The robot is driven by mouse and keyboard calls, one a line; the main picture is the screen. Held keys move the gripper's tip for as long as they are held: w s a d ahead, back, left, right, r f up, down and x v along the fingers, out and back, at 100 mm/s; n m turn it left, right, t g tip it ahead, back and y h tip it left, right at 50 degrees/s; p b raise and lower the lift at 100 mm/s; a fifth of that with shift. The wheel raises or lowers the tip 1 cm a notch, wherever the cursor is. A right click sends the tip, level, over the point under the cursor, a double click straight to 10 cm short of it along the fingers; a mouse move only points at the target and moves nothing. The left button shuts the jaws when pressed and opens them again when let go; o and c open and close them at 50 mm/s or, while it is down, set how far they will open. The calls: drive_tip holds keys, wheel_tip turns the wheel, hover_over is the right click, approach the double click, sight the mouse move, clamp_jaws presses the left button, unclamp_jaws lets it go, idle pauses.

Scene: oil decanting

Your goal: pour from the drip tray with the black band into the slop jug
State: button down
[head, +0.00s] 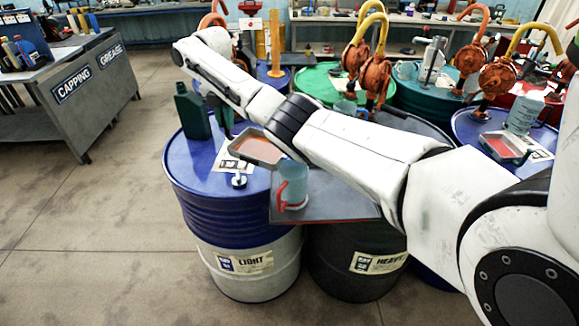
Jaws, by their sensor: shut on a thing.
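In the head view, a shallow grey tray (257,149) with orange-brown liquid in it shows at the right rim of the near blue drum. It looks slightly tilted, and I cannot see a black band on it. A translucent blue jug (293,180) with a red handle stands just right of and below it, on a dark board. My white arm crosses above the near tray.
The near blue drum (215,215) carries a dark green bottle (193,112) and a small metal fitting (239,181). The dark board (330,205) has a red edge. Orange hand pumps (376,75) stand behind. A grey bench (80,100) is left; open floor lies between.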

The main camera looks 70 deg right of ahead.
drive_tip(key=shift+r, duration=0.15)
drive_tip(key=shift+s+r+t+p, duration=0.4)
drive_tip(key=shift+r+p, duration=0.45)
drive_tip(key=shift+p, duration=0.15)
drive_tip(key=s+r+t, duration=0.2)
drive_tip(key=r, duration=0.1)
drive_tip(key=s+r+t, duration=0.1)
drive_tip(key=r, duration=0.1)
drive_tip(key=shift+a+h, duration=0.2)
drive_tip(key=shift+h, duration=0.1)
drive_tip(key=shift+s+a+r+t+b, duration=0.1)
drive_tip(key=shift+s+r+t+b, duration=0.1)
drive_tip(key=shift+s+t, duration=0.3)
drive_tip(key=shift+s+a+r+t+b, duration=0.1)
drive_tip(key=shift+s+r+t, duration=0.1)
drive_tip(key=shift+s+t, duration=0.3)
idle(1.1)
drive_tip(key=shift+s+r+t+b, duration=0.4)
drive_tip(key=shift+s+r+t, duration=0.1)
drive_tip(key=shift+s+r, duration=0.3)
idle(0.6)
drive_tip(key=shift+s+a+r+t, duration=0.15)
drive_tip(key=shift+s+r+t, duration=0.15)
drive_tip(key=shift+s, duration=0.1)
drive_tip(key=shift+s+r, duration=0.1)
drive_tip(key=shift+s, duration=0.05)
drive_tip(key=shift+s+r+t+h+b, duration=0.35)
drive_tip(key=shift+s+t+b, duration=0.1)
drive_tip(key=shift+s+t, duration=0.1)
